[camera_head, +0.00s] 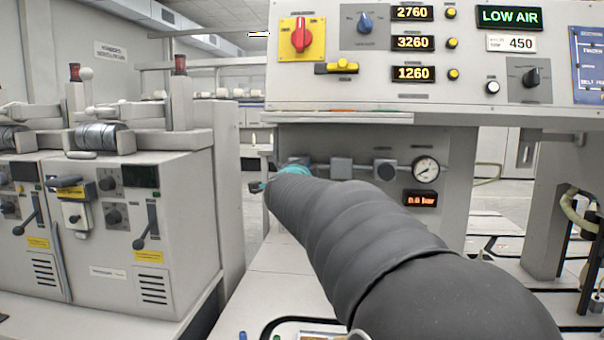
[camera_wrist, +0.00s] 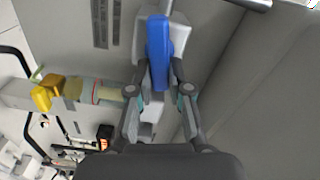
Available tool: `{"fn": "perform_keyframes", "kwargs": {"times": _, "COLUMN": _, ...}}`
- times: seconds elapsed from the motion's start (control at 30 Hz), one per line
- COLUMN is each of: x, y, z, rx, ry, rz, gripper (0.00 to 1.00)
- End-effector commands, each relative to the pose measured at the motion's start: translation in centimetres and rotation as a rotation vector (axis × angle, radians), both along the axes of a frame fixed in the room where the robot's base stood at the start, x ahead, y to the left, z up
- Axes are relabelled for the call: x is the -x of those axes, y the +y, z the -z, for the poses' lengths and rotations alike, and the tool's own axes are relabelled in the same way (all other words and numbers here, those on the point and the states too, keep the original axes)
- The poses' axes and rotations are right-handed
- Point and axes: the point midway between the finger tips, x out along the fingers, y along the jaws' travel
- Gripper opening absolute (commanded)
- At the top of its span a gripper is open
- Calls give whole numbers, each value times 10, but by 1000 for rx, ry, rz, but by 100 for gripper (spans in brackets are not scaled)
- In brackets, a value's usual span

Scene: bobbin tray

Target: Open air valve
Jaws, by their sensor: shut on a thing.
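The air valve's blue lever (camera_wrist: 158,45) stands upright in the wrist view, in front of a pale grey valve body (camera_wrist: 148,27). My gripper (camera_wrist: 160,78) is closed in on it, with one finger on each side of the lever's lower part. In the head view my arm covers the valve, and only a bit of my gripper (camera_head: 262,186) shows at the arm's far end, below the control panel. The round pressure gauge (camera_head: 425,169) is right of it on the air line. The red display (camera_head: 420,198) below reads about 0.0 bar.
The control panel (camera_head: 375,90) overhangs the air line, and its green sign (camera_head: 508,18) reads LOW AIR. Grey machine cabinets (camera_head: 120,220) stand at the left. In the wrist view a yellow part (camera_wrist: 45,93) sits left of the fingers, and a grey wall fills the right.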

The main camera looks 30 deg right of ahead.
Motion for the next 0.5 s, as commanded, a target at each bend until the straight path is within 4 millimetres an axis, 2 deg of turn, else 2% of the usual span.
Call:
{"fn": "perform_keyframes", "kwargs": {"times": 0.23, "x": 0, "y": 0, "z": 5, "rx": -134, "ry": -91, "rz": 0, "gripper": 0}}
{"fn": "perform_keyframes", "kwargs": {"times": 0.5, "x": 0, "y": -1, "z": 5, "rx": -210, "ry": -141, "rz": 0, "gripper": 0}}
